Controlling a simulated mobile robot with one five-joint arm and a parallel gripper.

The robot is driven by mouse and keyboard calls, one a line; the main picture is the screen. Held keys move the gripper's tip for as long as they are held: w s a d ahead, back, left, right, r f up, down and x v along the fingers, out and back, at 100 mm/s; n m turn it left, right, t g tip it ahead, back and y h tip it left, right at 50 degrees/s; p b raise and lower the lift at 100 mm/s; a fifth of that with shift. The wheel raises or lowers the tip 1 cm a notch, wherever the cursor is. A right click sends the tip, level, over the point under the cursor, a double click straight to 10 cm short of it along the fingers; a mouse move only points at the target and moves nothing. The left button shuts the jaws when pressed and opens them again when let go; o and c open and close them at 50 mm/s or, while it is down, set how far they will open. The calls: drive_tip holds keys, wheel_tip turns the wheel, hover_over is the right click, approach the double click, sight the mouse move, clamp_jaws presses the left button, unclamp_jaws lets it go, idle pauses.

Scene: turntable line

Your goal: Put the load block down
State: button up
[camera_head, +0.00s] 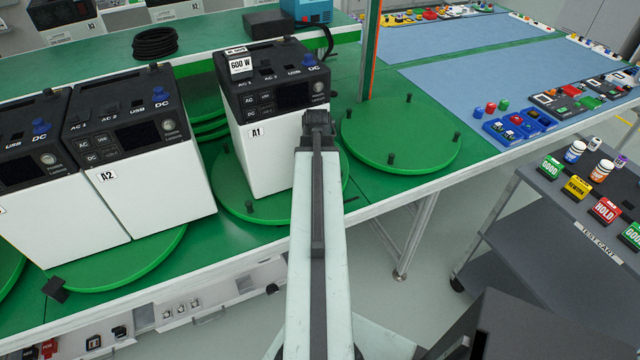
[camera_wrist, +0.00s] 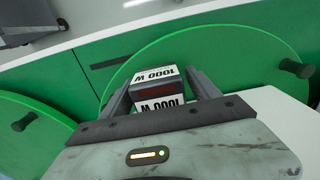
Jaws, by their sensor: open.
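A load block marked 1000 W (camera_wrist: 158,104) sits between the two fingers of my gripper (camera_wrist: 157,80) in the wrist view, its lettering upside down. The fingers stand open on either side of it. It is over or on a green turntable (camera_wrist: 115,90); whether it rests there, I cannot tell. In the head view my arm ends beside the right side of power unit A1 (camera_head: 268,155), and the fingers and this block are hidden. Another block, marked 600 W (camera_head: 241,66), stands on top of A1.
Unit A2 (camera_head: 150,195) stands left of A1. An empty pegged turntable (camera_head: 400,135) lies to the right. An orange-edged post (camera_head: 371,50) rises behind it. The grey test cart (camera_head: 560,215) with coloured signs stands at right, across a floor gap.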

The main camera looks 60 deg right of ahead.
wheel_tip(320, 180, up, 12)
drive_tip(key=p, duration=1.1)
drive_tip(key=shift+r+p, duration=0.1)
drive_tip(key=shift+p, duration=0.25)
